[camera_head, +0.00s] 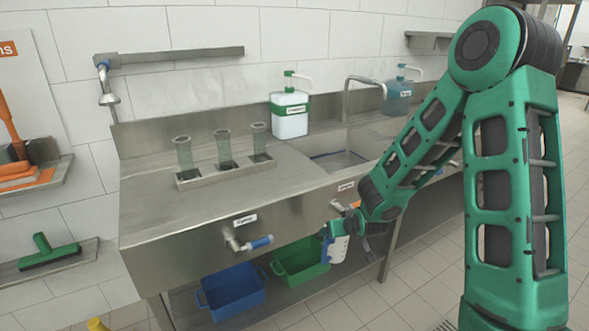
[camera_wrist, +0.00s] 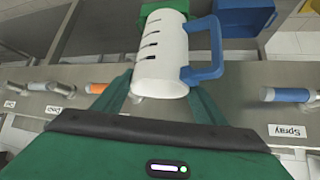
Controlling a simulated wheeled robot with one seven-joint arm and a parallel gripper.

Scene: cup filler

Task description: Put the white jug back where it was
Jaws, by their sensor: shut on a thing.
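The white jug (camera_head: 338,249) has a blue handle and hangs in front of the steel counter's front edge, at about the height of the taps. It also shows in the wrist view (camera_wrist: 160,55), with dark slit marks on its side and the blue handle on the right. My gripper (camera_head: 334,231) is shut on the jug. In the wrist view its green fingers (camera_wrist: 158,98) lie on either side of the jug's near end. The jug's inside is hidden.
The counter (camera_head: 180,225) carries a rack (camera_head: 225,173) with three glass tubes, a sink (camera_head: 345,158) and a white dispenser (camera_head: 290,120). A blue tap (camera_head: 257,242) juts from its front. Below are a blue bin (camera_head: 235,292) and a green bin (camera_head: 302,262).

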